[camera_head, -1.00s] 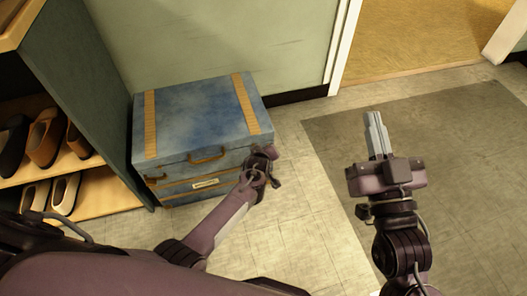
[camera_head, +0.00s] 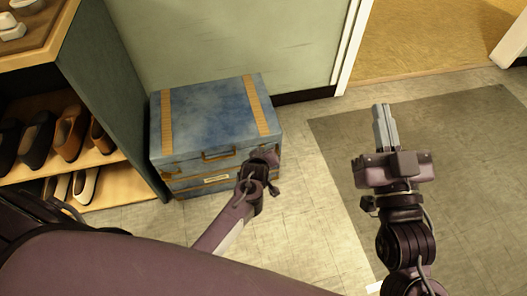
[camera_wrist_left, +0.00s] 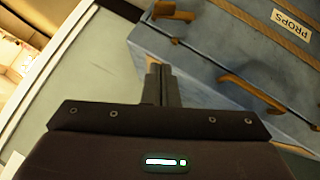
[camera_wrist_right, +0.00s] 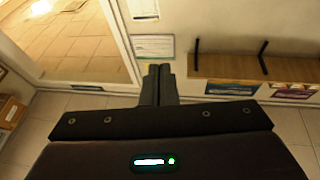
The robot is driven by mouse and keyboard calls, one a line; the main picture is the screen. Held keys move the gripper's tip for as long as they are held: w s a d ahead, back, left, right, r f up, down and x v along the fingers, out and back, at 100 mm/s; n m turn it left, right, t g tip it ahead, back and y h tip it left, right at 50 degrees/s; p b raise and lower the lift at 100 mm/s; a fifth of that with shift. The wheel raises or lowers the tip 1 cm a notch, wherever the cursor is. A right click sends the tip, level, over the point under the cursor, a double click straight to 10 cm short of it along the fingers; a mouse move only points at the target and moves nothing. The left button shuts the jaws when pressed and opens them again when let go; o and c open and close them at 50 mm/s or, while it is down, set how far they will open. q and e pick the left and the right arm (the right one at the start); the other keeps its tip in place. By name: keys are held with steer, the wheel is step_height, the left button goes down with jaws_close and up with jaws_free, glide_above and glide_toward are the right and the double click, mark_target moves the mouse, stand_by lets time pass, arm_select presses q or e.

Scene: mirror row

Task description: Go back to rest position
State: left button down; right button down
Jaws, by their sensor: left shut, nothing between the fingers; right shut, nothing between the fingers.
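My right gripper (camera_head: 384,125) points away over the grey mat in the head view. Its fingers are together and empty, as the right wrist view also shows (camera_wrist_right: 159,85). My left gripper (camera_head: 266,158) is in front of the blue trunk's front right corner in the head view, seen small and partly turned away. In the left wrist view its fingers (camera_wrist_left: 161,84) are together with nothing between them. I cannot tell whether it touches the trunk.
The closed blue trunk (camera_head: 215,115), labelled PROPS, stands against the wall. A shelf unit (camera_head: 110,90) with several shoes is at left. The grey mat (camera_head: 450,150) and tiled floor are clear. A doorway opens at upper right. The right wrist view shows a wooden shelf (camera_wrist_right: 225,67).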

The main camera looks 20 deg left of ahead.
arm_select(q)
steer(key=shift+s+r, duration=0.25)
steer(key=shift+s, duration=0.1)
stand_by(0.3)
